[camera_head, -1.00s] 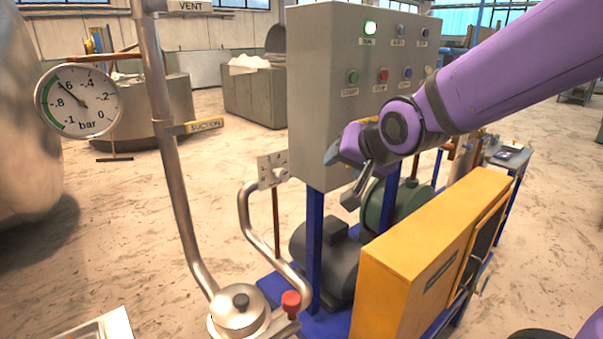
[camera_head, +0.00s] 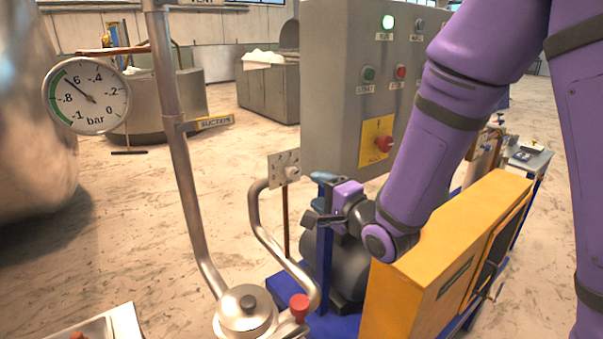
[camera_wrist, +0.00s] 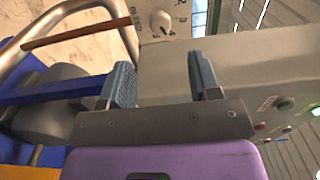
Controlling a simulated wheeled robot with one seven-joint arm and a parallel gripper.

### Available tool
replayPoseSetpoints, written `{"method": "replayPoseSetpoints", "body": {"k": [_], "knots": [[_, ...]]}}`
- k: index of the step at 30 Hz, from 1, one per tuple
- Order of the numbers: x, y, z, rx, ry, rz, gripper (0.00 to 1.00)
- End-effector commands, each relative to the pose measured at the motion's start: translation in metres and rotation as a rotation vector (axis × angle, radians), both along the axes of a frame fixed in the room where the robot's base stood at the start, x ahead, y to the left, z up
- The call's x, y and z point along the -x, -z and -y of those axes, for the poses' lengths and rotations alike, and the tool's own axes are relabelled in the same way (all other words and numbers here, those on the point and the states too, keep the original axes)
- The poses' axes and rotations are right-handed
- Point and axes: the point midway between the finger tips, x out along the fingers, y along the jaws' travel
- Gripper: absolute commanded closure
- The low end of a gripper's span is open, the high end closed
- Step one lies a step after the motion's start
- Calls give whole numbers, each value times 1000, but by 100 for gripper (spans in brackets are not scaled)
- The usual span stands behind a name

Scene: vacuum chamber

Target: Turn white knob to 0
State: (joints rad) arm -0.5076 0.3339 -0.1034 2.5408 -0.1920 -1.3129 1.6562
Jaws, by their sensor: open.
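The white knob (camera_head: 292,174) sits on a small pale dial plate (camera_head: 276,170) beside the bent metal pipe in the head view. In the wrist view the round white knob (camera_wrist: 160,21) shows at the top, with dark digits around it, including 2 and 3. Its pointer setting is hard to read. My gripper (camera_head: 316,198) is just right of and slightly below the knob in the head view, apart from it. In the wrist view my gripper (camera_wrist: 163,75) has its two blue-grey fingers spread, with nothing between them, and the knob lies beyond the gap.
A grey control cabinet (camera_head: 335,85) with buttons and a red switch (camera_head: 384,144) stands just behind my gripper. A yellow box (camera_head: 400,285) is below my arm. A red-handled valve (camera_head: 299,303) and bent pipe (camera_head: 262,230) stand nearby. The gauge (camera_head: 88,95) reads near -0.6.

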Motion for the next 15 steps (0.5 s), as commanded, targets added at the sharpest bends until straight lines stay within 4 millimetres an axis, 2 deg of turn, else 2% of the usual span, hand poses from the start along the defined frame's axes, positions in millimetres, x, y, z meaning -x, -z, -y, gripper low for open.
{"method": "replayPoseSetpoints", "body": {"k": [5,15], "knots": [[-16,0,-11,-1,-1,2,43],[-65,0,-44,0,0,1,43]]}}
